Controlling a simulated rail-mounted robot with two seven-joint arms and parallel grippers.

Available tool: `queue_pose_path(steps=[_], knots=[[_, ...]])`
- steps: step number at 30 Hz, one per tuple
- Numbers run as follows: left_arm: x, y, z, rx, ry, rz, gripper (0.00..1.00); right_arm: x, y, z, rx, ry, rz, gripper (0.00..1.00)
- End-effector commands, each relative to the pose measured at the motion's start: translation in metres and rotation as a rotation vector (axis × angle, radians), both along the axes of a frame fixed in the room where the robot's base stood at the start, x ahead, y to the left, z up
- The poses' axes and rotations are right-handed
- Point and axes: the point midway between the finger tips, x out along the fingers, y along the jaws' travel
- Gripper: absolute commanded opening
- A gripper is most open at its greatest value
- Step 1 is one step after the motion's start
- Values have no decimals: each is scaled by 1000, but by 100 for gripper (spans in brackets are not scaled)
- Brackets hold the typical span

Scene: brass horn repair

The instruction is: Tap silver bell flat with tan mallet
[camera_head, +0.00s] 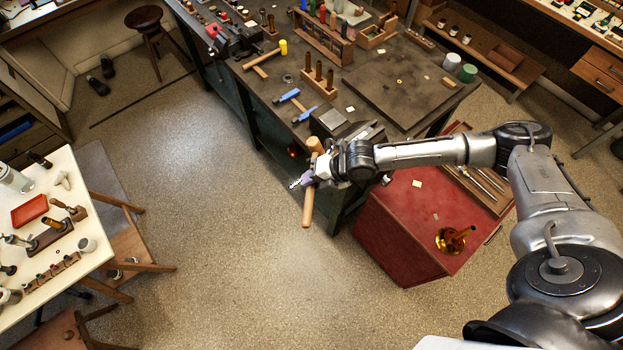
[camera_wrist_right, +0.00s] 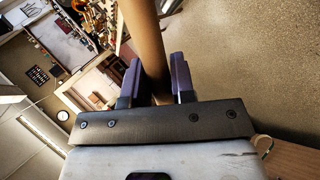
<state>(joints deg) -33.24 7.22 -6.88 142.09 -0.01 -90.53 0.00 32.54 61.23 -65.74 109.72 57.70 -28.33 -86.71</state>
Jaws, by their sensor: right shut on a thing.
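My right gripper (camera_head: 302,181) is shut on the tan mallet (camera_head: 308,207) beyond the front edge of the dark workbench. The mallet's handle points down in the head view and its thick head shows above the gripper. In the right wrist view, the tan handle (camera_wrist_right: 147,45) passes between the purple fingers of the right gripper (camera_wrist_right: 156,85). I cannot make out a silver bell in either view. A gold-coloured brass bell piece (camera_head: 456,240) stands on the red-topped cabinet, apart from the mallet. My left gripper is not in view.
The dark workbench (camera_head: 385,90) holds blue-handled hammers (camera_head: 289,96), another mallet (camera_head: 262,62), tool racks and a grey metal block (camera_head: 335,120) close to my right wrist. The red cabinet (camera_head: 400,235) stands below my right forearm. A white table (camera_head: 75,185) is at left. Open floor lies between.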

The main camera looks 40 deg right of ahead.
Motion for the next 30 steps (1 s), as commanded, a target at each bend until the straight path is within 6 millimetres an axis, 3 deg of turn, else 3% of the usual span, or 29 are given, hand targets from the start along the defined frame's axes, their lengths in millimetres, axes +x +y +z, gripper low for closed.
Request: queue_pose_path(steps=[9,30], knots=[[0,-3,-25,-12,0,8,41,-8,-7,-35,0,0,0,0],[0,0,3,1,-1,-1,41,0,-1,0,-1,0,-1,0]])
